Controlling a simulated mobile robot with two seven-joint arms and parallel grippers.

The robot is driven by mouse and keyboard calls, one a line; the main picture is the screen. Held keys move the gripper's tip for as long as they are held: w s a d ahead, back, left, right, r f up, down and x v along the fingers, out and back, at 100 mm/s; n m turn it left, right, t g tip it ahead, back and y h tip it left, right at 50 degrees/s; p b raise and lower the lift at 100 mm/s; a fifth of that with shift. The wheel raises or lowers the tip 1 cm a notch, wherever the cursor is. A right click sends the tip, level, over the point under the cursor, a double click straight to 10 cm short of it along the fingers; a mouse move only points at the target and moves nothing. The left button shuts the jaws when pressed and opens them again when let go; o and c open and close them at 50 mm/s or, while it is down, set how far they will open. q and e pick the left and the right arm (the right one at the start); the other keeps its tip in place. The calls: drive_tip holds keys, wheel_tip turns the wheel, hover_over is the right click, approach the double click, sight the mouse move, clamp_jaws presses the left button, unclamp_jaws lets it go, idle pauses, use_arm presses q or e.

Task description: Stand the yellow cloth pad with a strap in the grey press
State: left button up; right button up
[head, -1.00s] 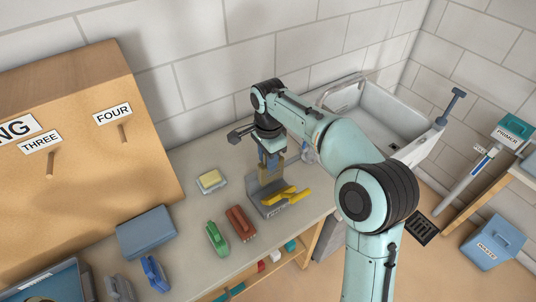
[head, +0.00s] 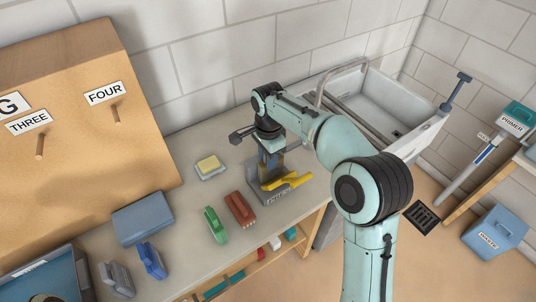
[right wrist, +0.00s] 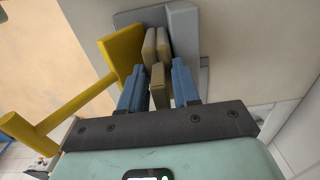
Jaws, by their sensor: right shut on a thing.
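The grey press (head: 259,194) stands on the bench with its yellow handle (head: 287,181) lying out to the right. My right gripper (head: 270,167) points down over it. In the right wrist view the blue fingers (right wrist: 158,88) are shut on a dull yellow-tan piece (right wrist: 158,76), which I take for the cloth pad or its strap. Two upright tan slabs (right wrist: 156,44) show just beyond it, against the grey press wall (right wrist: 184,32). I cannot tell whether they belong to the pad, or whether it touches the press floor. My left gripper is out of view.
A blue box (head: 143,218) is further left. A sink (head: 375,105) is behind right. Pegboard (head: 75,110) stands back left.

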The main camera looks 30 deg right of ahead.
drive_tip(key=shift+f, duration=0.3)
idle(0.6)
drive_tip(key=o, duration=1)
use_arm(q)
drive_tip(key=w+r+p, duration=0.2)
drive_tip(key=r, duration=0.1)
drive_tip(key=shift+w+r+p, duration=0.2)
drive_tip(key=shift+p, duration=0.15)
use_arm(e)
wheel_tip(320, 180, up, 14)
drive_tip(key=shift+s+f, duration=0.2)
drive_tip(key=shift+f, duration=0.05)
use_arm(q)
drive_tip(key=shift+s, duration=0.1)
